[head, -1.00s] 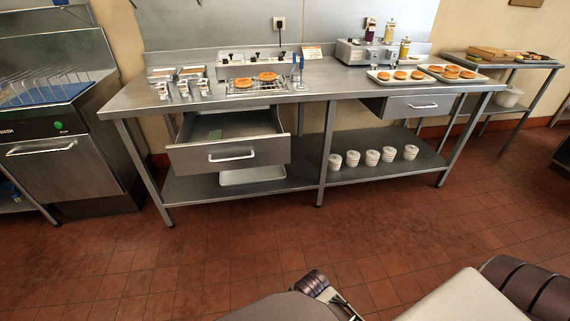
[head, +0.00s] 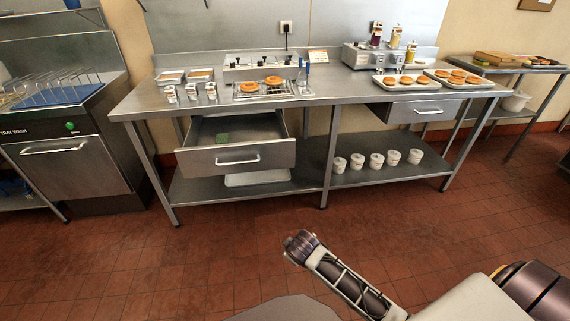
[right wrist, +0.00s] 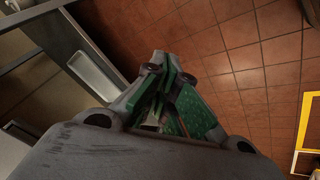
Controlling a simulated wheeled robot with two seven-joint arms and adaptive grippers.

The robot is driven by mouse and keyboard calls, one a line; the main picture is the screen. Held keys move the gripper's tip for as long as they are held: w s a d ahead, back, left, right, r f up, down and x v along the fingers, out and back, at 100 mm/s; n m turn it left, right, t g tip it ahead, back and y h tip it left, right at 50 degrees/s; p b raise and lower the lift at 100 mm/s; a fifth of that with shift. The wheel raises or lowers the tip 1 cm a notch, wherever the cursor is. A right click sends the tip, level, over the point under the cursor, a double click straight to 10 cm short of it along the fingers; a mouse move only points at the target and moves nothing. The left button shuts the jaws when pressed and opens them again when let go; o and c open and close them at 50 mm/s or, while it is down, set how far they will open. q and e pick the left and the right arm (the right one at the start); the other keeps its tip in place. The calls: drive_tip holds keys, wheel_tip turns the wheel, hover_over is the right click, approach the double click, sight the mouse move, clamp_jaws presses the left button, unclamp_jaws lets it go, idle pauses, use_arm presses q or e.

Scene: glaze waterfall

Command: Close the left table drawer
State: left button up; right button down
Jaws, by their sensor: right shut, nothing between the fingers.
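The left table drawer (head: 200,164) is pulled out under the left part of the steel table (head: 135,106) in the head view. Neither gripper is visible in the head view, where a link of my right arm shows low in front.
The right drawer (head: 400,113) looks shut. A white tray (head: 257,178) and several white cups (head: 375,160) sit on the lower shelf (head: 315,178). The floor (head: 230,240) before the drawer is clear.

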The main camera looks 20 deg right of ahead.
drive_tip(key=w+d+r+n+t+h+p, duration=0.2)
drive_tip(key=w+d+r+n+t+h, duration=0.45)
drive_tip(key=w+r+n, duration=0.5)
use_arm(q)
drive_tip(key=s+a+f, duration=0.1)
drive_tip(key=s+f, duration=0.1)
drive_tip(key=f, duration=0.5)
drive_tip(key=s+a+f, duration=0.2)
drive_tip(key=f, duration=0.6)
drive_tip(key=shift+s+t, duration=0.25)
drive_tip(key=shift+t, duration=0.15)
use_arm(e)
drive_tip(key=shift+w+a+r+n+t+y, duration=0.25)
drive_tip(key=shift+r+n+t+y, duration=0.5)
drive_tip(key=shift+n, duration=1.95)
drive_tip(key=shift+w+a+r+n+t+y, duration=0.3)
drive_tip(key=shift+r+n+t, duration=0.75)
drive_tip(key=shift+n, duration=1.7)
drive_tip(key=shift+w+a+r+n+t+y, duration=0.2)
drive_tip(key=shift+r+n+t+y, duration=0.55)
drive_tip(key=shift+n, duration=1.95)
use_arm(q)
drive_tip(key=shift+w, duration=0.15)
use_arm(e)
drive_tip(key=shift+r, duration=0.15)
